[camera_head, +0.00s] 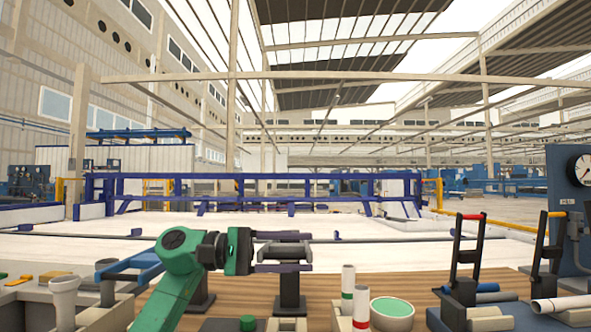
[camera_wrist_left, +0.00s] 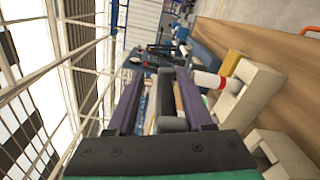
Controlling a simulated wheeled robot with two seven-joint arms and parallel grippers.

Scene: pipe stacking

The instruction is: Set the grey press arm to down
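The grey press arm (camera_head: 284,249) reaches out at the top of a dark post (camera_head: 290,290) in the middle of the bench. My left gripper (camera_head: 308,252) comes in from the left, with one finger above the grey arm and one below it. In the left wrist view a dark grey bar (camera_wrist_left: 171,108) lies between the two spread fingers of the gripper (camera_wrist_left: 154,80). A gap shows beside the bar, so the fingers look open around it. Whether one finger touches it I cannot tell. My right gripper is out of view.
A blue-handled press (camera_head: 130,266) stands left, and red-handled (camera_head: 468,250) and yellow-handled (camera_head: 546,240) ones stand right. White pipes (camera_head: 347,283) and a green-topped round stand (camera_head: 392,308) are close by, right of the post. A gauge (camera_head: 582,168) is at far right.

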